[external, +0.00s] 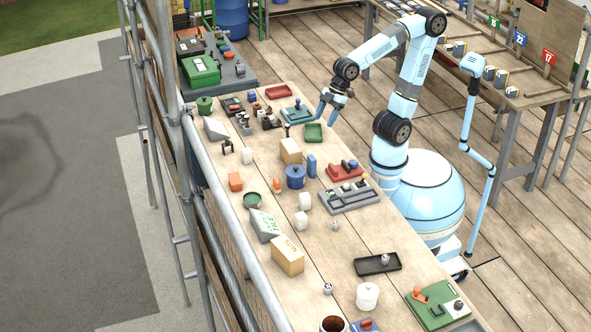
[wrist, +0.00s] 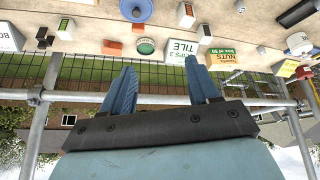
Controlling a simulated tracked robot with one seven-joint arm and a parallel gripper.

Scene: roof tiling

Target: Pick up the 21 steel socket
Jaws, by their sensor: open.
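Several small steel sockets stand on the workbench (external: 345,245) in the external view, and their numbers are too small to read, so I cannot tell which is the 21. One steel socket (external: 335,225) stands near the middle, one (external: 328,289) is nearer the front, and one (external: 385,260) is on a black tray (external: 363,268). My gripper (external: 325,118) is above the far part of the bench, well away from these sockets, open and empty. In the wrist view my gripper (wrist: 160,66) has its blue fingers apart with nothing between them.
A green tray (external: 313,132) and teal tray (external: 296,113) lie near my gripper. A blue pot (external: 296,177), tan boxes (external: 288,255), a grey organiser (external: 349,198) and a red tray (external: 345,172) crowd the bench. Scaffold poles (external: 200,165) run along its left side.

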